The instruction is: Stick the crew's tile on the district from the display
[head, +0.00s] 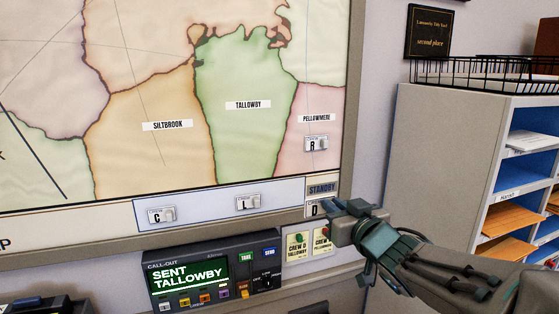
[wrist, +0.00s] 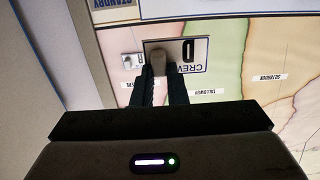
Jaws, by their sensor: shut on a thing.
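My gripper (head: 336,210) is at the right end of the map board's lower edge. It is shut on the knob of the white Crew D tile (head: 313,208), which also shows in the wrist view (wrist: 193,52), upside down. I cannot tell whether the tile touches the board. The display (head: 188,276) reads "SENT TALLOWBY". The green Tallowby district (head: 245,75) is up and left of my gripper and carries no tile. Its label (wrist: 207,92) shows in the wrist view. The R tile (head: 316,144) is on pink Pellowmere. Tiles C (head: 161,215) and L (head: 248,203) are on the standby strip (head: 205,209).
Two cards (head: 298,245) hang right of the display; the left one reads "Crew D Tallowby", and my gripper partly covers the other. A grey shelf unit (head: 440,130) with a wire basket (head: 480,72) stands at the right. Orange Siltbrook (head: 155,150) borders Tallowby on the left.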

